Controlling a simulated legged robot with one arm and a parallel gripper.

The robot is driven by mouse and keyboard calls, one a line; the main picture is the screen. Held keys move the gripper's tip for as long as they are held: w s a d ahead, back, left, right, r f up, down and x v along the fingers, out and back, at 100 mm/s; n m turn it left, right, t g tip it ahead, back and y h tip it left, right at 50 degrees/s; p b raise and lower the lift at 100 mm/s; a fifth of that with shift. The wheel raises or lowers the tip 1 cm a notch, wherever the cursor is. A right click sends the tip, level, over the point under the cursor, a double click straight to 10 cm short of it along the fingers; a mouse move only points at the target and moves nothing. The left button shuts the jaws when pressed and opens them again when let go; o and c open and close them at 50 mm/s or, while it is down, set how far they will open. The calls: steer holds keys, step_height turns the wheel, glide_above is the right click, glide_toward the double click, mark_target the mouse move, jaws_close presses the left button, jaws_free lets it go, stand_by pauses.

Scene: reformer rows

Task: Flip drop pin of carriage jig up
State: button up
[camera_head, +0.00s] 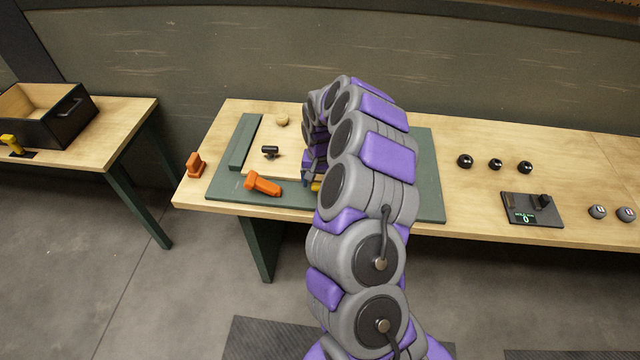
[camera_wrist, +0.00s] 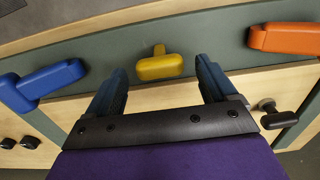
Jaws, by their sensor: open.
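The carriage jig is a green frame (camera_head: 425,150) on the wooden table, partly hidden behind my arm. A yellow T-shaped handle on its front rail, apparently the drop pin (camera_wrist: 160,68), lies ahead of my fingers in the wrist view; only a bit of yellow (camera_head: 316,187) shows in the head view. My gripper (camera_wrist: 160,80) is open, one finger on each side of the handle's line, with nothing held. Whether the fingers touch it or are just short of it, I cannot tell. In the head view my gripper (camera_head: 309,181) is low over the jig's front rail.
An orange handle (camera_head: 262,184) and a blue handle (camera_wrist: 50,82) flank the yellow one on the rail. A black knob (camera_head: 270,151) stands behind the orange handle. An orange block (camera_head: 195,165) stands left of the jig; black balls (camera_head: 495,164) and a scale (camera_head: 532,210) lie right.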

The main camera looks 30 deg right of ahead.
steer(key=shift+f, duration=0.55)
steer(key=c, duration=1.5)
step_height(320, 180, up, 2)
steer(key=shift+r+p, duration=0.25)
steer(key=shift+p, duration=0.3)
steer(key=shift+w, duration=0.1)
steer(key=o, duration=1.5)
